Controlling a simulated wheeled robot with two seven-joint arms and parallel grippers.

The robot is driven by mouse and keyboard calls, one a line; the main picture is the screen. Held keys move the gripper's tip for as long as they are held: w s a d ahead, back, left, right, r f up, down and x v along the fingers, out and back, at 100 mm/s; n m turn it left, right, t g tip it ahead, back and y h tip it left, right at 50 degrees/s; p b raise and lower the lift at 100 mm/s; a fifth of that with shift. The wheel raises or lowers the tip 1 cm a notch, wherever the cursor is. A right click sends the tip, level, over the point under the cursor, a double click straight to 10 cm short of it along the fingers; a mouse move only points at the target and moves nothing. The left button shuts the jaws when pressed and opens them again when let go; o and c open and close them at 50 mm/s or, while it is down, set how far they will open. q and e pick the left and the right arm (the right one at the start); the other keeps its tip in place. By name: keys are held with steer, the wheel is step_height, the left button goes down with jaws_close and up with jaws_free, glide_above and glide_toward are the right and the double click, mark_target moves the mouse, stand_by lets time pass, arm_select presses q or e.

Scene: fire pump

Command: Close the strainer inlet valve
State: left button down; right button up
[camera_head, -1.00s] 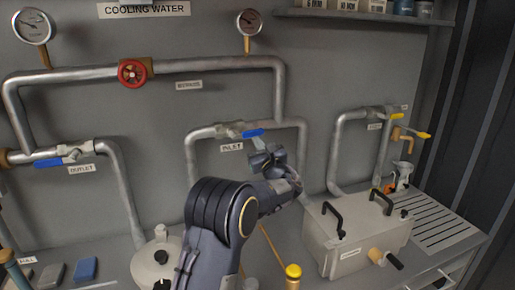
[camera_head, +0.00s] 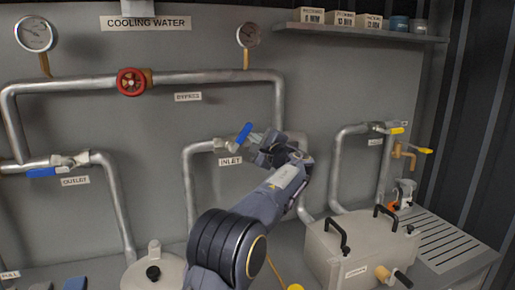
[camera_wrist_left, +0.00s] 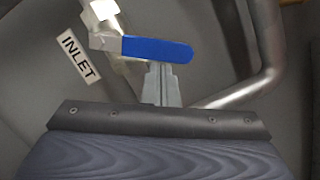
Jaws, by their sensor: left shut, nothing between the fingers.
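The inlet valve (camera_head: 222,144) sits on the middle pipe above a white INLET label (camera_head: 230,161). Its blue lever (camera_head: 243,133) tilts up to the right, at an angle to the horizontal pipe run. My left gripper (camera_head: 262,148) is just right of and below the lever. In the left wrist view the blue lever (camera_wrist_left: 157,49) lies across the front of my shut, empty fingers (camera_wrist_left: 161,82). The fingertips are at its lower edge; I cannot tell whether they touch. My right gripper is not in view.
The outlet valve with a blue lever (camera_head: 43,172) and the red bypass wheel (camera_head: 131,81) are at the left. A grey box with black handles (camera_head: 352,249) stands at the lower right. Yellow-handled valves (camera_head: 397,130) are at the right.

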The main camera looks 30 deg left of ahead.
mark_target(245, 130)
arm_select(q)
steer(key=r+n, duration=0.1)
steer(key=n, duration=0.1)
steer(key=s+a+n, duration=0.1)
steer(key=shift+s+r+n+g+h+b, duration=0.15)
steer(key=shift+r+n+g+h+b, duration=0.15)
steer(key=shift+r+n+g+b, duration=0.1)
steer(key=shift+s+a+r+n+g+b, duration=0.2)
steer(key=shift+s+a+r+n, duration=0.1)
steer(key=shift+n, duration=0.5)
steer(key=shift+s+a+r+n+g+b, duration=0.1)
steer(key=shift+s+a+r+n+b, duration=0.15)
steer(key=shift+n, duration=0.55)
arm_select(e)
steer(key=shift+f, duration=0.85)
arm_select(q)
steer(key=shift+s+h, duration=0.1)
steer(key=shift+h, duration=0.2)
